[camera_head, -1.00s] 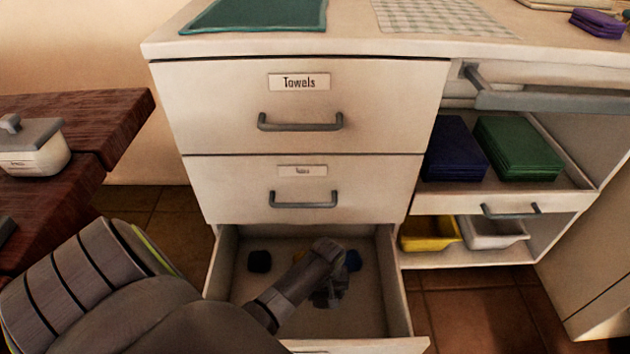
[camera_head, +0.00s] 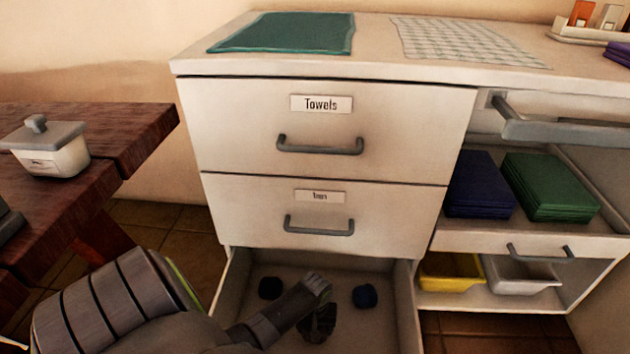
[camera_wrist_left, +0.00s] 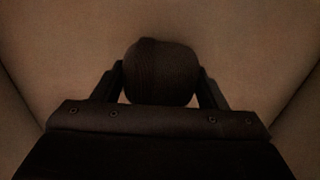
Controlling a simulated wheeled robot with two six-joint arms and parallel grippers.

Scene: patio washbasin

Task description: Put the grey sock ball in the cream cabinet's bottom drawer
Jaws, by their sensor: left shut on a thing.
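The cream cabinet's bottom drawer (camera_head: 405,300) is pulled open below two shut drawers. My left gripper (camera_head: 318,326) reaches down inside it, near the middle. In the left wrist view the gripper (camera_wrist_left: 161,90) is shut on a dark round ball (camera_wrist_left: 162,70), the grey sock ball, which looks nearly brown in the dim light. The drawer's floor (camera_wrist_left: 60,40) shows behind it. I cannot tell whether the ball touches the floor. In the head view my gripper largely hides the ball. My right gripper is not in view.
The "Towels" drawer (camera_head: 240,125) and middle drawer (camera_head: 250,215) are shut above. A wooden table (camera_head: 140,130) stands at the left.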

